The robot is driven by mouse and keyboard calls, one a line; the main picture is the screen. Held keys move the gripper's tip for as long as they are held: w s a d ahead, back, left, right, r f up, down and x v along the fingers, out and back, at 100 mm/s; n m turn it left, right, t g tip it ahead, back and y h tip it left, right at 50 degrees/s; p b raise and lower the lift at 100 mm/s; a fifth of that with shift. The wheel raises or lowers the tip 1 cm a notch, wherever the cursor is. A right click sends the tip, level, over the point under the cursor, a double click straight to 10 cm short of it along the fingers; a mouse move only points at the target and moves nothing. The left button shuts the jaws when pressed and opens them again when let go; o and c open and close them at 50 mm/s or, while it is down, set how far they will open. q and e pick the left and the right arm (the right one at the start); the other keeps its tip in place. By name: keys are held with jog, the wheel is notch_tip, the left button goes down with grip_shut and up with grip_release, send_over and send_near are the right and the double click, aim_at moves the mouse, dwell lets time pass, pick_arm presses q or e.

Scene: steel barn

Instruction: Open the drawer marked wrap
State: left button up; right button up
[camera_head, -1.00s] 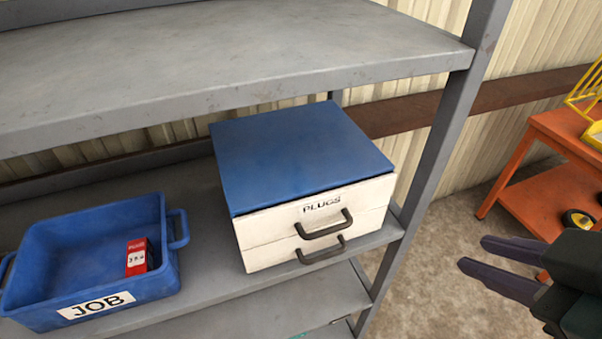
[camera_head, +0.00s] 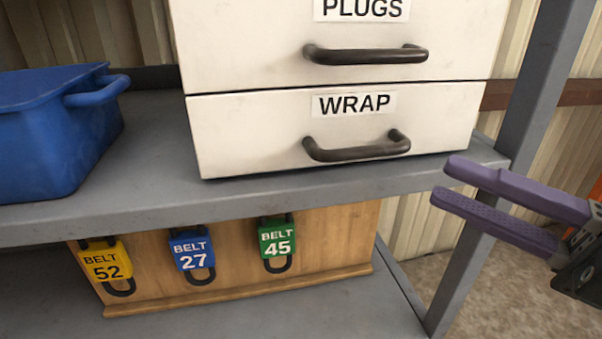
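The drawer marked WRAP (camera_head: 260,135) is the lower white drawer of a two-drawer box on the grey shelf, and it is shut. Its dark handle (camera_head: 357,149) is a bar below the WRAP label. The drawer marked PLUGS (camera_head: 240,45) sits directly above it, also shut, with its own dark handle (camera_head: 366,55). My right gripper (camera_head: 445,182) is at the right, with two purple fingers apart and nothing between them. It is to the right of the WRAP handle and does not touch it. My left gripper is out of view.
The box stands near the front edge of the grey shelf (camera_head: 150,205). A grey shelf post (camera_head: 535,95) rises close to my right gripper. A blue bin (camera_head: 50,145) is at the left. Below, a wooden board (camera_head: 335,240) carries yellow, blue and green BELT padlocks.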

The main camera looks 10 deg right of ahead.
aim_at(368, 156)
jog(key=shift+n+y, duration=0.3)
jog(key=x, duration=0.6)
jog(key=p+x, duration=0.1)
jog(key=x, duration=0.2)
jog(key=shift+w+a+f, duration=0.15)
jog(key=shift+a+f, duration=0.05)
jog(key=shift+a, duration=0.25)
grip_shut()
dwell(0.7)
